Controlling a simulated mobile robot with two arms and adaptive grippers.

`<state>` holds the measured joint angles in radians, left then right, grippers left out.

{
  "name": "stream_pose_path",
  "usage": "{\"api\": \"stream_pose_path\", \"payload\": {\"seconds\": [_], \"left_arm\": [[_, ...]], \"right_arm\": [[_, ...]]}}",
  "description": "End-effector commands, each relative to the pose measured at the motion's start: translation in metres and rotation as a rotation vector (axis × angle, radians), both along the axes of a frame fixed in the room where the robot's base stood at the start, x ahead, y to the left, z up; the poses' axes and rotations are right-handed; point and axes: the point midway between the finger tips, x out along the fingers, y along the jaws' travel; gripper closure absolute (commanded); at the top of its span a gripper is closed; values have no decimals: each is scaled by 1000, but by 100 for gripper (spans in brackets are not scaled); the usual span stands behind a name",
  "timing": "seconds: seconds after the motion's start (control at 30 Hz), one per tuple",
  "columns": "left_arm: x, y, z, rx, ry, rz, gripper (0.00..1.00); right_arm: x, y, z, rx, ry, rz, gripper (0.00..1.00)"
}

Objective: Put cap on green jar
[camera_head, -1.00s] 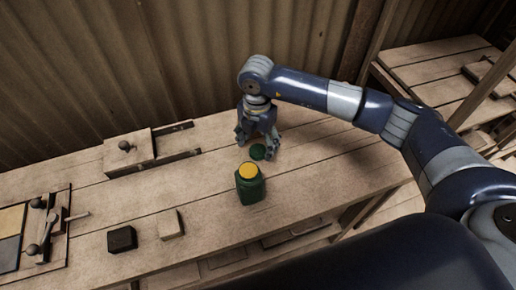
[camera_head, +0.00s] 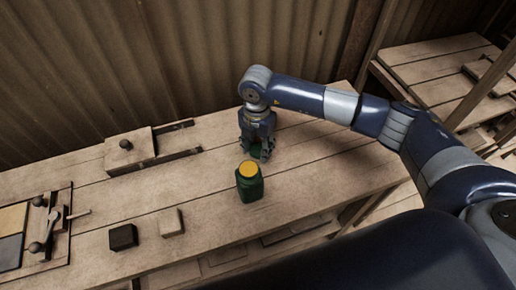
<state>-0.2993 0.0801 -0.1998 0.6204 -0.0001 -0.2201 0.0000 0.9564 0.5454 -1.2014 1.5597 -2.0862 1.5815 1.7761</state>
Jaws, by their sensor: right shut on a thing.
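The green jar (camera_head: 249,187) stands upright on the wooden workbench, its yellow top (camera_head: 248,168) showing with no cap on it. My right gripper (camera_head: 258,154) points down just behind the jar, at bench level. It is shut on the green cap (camera_head: 256,153), which shows only in part between the fingers. Whether the cap still touches the bench cannot be told. My left gripper is not in view.
A black block (camera_head: 122,237) and a pale wooden block (camera_head: 171,222) lie on the workbench (camera_head: 205,190) left of the jar. A wooden slide fixture (camera_head: 130,152) with a knob is at the back left. A tile press board (camera_head: 62,250) is at the far left.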

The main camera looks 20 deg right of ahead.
Motion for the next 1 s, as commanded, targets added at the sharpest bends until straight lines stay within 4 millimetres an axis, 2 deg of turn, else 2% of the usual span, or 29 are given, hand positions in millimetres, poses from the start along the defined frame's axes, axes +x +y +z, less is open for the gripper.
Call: {"api": "stream_pose_path", "payload": {"seconds": [0.27, 0.7, 0.83, 1.0], "left_arm": [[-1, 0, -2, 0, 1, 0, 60], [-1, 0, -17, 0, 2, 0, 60], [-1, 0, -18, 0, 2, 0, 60], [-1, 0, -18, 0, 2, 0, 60]], "right_arm": [[1, 0, 7, 1, -3, 0, 66], [1, 0, 85, 1, -2, 0, 66], [0, 0, 97, 0, -1, 0, 66], [0, 0, 101, 0, 0, 0, 66]]}}
